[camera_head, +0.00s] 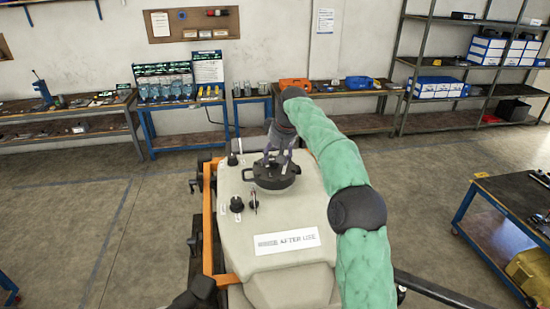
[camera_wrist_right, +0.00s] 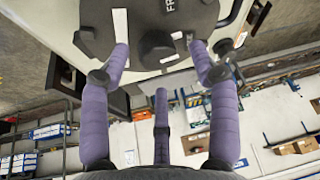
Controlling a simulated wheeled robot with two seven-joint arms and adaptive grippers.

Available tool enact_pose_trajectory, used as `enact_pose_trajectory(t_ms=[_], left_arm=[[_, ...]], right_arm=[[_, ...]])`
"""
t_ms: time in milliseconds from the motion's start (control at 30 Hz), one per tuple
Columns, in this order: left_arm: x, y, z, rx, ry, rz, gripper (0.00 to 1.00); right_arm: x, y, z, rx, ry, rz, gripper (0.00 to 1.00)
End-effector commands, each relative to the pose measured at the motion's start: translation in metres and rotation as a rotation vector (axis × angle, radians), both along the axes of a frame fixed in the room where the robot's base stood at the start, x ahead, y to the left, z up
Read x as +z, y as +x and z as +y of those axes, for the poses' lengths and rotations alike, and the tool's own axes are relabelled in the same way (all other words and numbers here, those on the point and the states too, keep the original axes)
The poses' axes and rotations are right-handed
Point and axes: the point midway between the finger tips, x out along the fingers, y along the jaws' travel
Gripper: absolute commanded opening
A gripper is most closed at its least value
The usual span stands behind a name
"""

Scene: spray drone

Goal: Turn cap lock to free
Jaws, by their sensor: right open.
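The round black cap (camera_head: 275,181) sits on top of the drone's pale beige tank (camera_head: 295,205). In the right wrist view the cap (camera_wrist_right: 145,15) fills the top middle, with a central knob, white marks and part of a label beginning "FR". My right gripper (camera_head: 277,163) reaches down over the cap in the head view. Its purple-wrapped fingers are spread on either side of the cap's near part in the wrist view. The jaws are open; whether a fingertip touches the cap I cannot tell. My left gripper is not in view.
Small black knobs (camera_head: 237,204) stand on the tank left of the cap. An orange frame (camera_head: 208,220) runs along the tank's left side. Benches and shelves line the back wall; a cart (camera_head: 505,215) stands right.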

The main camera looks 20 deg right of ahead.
Motion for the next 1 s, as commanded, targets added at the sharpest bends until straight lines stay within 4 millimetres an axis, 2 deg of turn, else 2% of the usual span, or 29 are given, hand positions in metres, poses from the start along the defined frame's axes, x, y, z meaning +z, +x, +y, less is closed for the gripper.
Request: enact_pose_trajectory(t_ms=[200, 500, 567, 700, 1000], left_arm=[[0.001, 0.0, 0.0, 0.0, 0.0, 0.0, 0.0], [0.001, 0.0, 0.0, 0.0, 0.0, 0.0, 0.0], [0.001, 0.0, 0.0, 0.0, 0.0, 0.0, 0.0], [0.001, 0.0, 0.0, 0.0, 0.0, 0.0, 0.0], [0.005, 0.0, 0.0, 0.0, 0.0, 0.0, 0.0]], right_arm=[[-0.015, 0.006, 0.0, 0.0, 0.0, 0.0, 0.61], [-0.017, 0.007, 0.0, 0.0, 0.0, -0.001, 0.61], [-0.017, 0.007, 0.0, 0.0, 0.0, -0.001, 0.47], [-0.017, 0.007, 0.001, 0.0, 0.0, -0.001, 0.08], [-0.015, 0.008, 0.001, 0.017, 0.001, -0.003, 0.08]])
